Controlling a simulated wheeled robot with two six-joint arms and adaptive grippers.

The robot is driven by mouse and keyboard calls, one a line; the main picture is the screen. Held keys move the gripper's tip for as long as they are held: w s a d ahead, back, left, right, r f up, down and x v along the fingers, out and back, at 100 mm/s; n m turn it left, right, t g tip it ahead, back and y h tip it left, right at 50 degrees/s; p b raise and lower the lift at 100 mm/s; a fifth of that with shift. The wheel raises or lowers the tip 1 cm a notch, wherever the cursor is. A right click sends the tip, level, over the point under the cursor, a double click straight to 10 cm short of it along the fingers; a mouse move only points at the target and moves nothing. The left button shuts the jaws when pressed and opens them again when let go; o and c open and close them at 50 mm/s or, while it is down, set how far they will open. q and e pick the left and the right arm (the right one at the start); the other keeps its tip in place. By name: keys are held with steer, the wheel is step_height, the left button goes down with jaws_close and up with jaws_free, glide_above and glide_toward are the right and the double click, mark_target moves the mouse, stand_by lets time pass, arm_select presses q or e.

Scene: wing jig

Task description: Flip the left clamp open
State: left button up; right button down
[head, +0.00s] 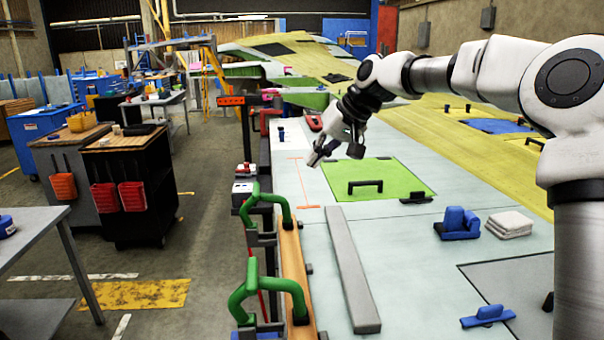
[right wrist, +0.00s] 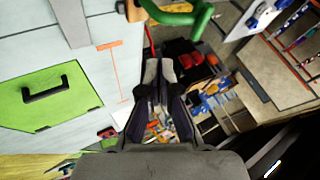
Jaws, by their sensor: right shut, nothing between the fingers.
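Two clamps with green handles stand along the edge of the wing jig in the head view. The farther clamp (head: 266,199) has its bent handle raised over the wooden rail. The nearer clamp (head: 268,290) has the same bent shape and stands closer to me. I cannot tell which of them is the left one. My right gripper (head: 319,155) is shut and empty above the wing surface, beyond and to the right of the farther clamp, apart from it. In the right wrist view the gripper (right wrist: 159,72) points toward the jig edge, with a green handle (right wrist: 176,14) beyond its fingertips.
A grey bar (head: 350,265) lies on the wing surface beside the wooden rail (head: 294,275). A green panel (head: 395,190) with a black handle (head: 365,186), a blue block (head: 457,222) and white cloths (head: 510,224) lie to the right. Open floor lies left of the jig.

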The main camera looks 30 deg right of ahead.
mark_target(271, 197)
steer(key=x, duration=0.3)
steer(key=a+p+x, duration=0.1)
steer(key=x, duration=0.2)
steer(key=a+x, duration=0.1)
steer(key=x, duration=0.2)
steer(key=shift+a+p, duration=0.15)
steer(key=shift+p, duration=0.15)
steer(key=shift+w+a+r+p, duration=0.1)
steer(key=shift+w+a+p, duration=0.3)
steer(key=shift+w+a, duration=0.5)
steer(key=shift+s+a+r, duration=0.1)
steer(key=shift+a, duration=0.7)
arm_select(q)
steer(key=shift+s+a+r, duration=0.1)
steer(key=shift+a+r, duration=0.2)
steer(key=shift+r, duration=0.25)
steer(key=shift+s+a+r, duration=0.1)
steer(key=shift+a+r, duration=0.15)
steer(key=shift+r, duration=0.3)
steer(key=shift+w, duration=0.1)
arm_select(e)
steer(key=shift+d, duration=0.15)
arm_select(q)
steer(key=shift+d, duration=0.1)
